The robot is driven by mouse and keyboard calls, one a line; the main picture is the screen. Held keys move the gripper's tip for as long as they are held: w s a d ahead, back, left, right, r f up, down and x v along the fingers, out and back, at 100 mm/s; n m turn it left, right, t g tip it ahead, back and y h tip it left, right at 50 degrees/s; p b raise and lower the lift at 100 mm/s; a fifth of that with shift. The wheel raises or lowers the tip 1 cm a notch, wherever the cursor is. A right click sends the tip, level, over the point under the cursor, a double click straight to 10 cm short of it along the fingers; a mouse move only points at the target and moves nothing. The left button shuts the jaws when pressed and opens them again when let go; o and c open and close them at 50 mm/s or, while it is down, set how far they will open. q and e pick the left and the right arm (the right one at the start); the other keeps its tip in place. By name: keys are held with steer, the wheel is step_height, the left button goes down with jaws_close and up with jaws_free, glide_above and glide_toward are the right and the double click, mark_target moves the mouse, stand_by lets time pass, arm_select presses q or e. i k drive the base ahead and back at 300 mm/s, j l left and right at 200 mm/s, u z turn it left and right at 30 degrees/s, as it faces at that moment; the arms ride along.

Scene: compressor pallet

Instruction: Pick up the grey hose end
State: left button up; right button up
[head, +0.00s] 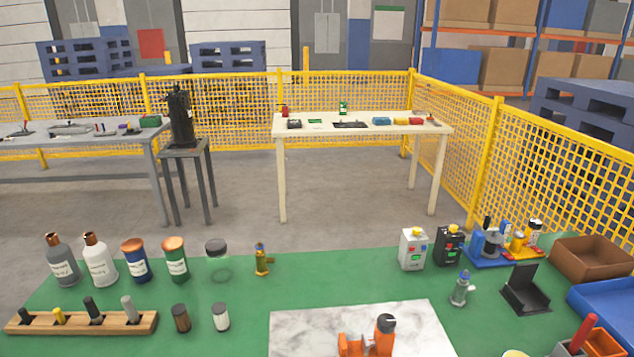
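A light wooden rack (75,328) lies at the near left of the green mat. Several short cylindrical pieces stand upright in a row in it. The light grey one at its right end (129,308) looks like the grey hose end. To its left stand a dark piece (92,307), a small yellow piece (58,316) and another dark piece at the left end (25,316). Neither of my grippers shows in the head view.
Bottles and jars (97,262) stand close behind the rack, and two small capped jars (181,318) stand to its right. A marble slab (290,330) with an orange device (380,338) lies at front centre. Boxes and trays (592,258) fill the right side.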

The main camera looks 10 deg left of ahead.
mark_target(133, 318)
steer(key=u, duration=1.75)
